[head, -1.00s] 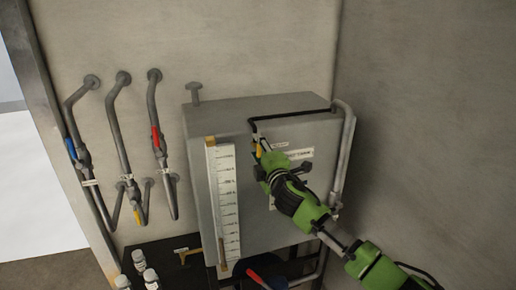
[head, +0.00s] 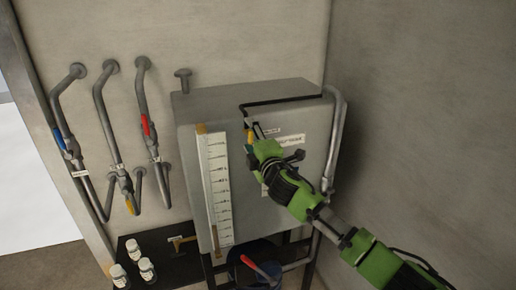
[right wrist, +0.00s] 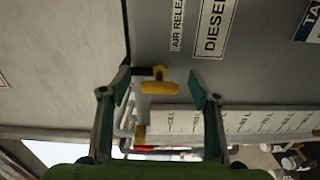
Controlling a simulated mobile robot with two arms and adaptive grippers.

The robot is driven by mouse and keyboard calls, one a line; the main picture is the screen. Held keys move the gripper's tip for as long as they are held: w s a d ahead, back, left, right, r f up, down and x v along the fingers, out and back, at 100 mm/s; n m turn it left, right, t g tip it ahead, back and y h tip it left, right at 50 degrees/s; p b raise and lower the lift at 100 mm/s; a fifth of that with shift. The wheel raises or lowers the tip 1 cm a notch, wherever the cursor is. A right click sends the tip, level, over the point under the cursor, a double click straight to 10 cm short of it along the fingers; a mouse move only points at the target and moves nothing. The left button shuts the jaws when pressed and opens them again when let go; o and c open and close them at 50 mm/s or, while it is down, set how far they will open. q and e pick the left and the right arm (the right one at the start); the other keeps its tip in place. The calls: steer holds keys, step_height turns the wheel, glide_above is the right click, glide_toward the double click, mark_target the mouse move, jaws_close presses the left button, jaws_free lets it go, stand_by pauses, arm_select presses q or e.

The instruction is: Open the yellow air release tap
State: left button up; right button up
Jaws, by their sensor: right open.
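The yellow air release tap (head: 250,136) is on the front of a grey tank (head: 190,200), near its top edge. In the right wrist view the yellow tap handle (right wrist: 157,87) lies crosswise between the two fingers, near an "AIR RELE..." label (right wrist: 178,25). My right gripper (head: 252,148) is at the tap, and its open fingers in the right wrist view (right wrist: 161,88) stand either side of the handle with gaps. Whether the fingers reach the handle's depth is hard to tell. In the head view the gripper partly hides the tap. My left gripper is out of view.
A white level scale (head: 217,185) is left of the tap. Pipes with blue (head: 59,138), red (head: 145,125) and yellow (head: 130,205) handles run along the left wall. Small bottles (head: 147,269) stand on a dark surface. A bare wall (head: 420,130) is on the right.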

steer(key=v, duration=1)
steer(key=shift+s+d, duration=0.15)
steer(key=shift+s, duration=0.25)
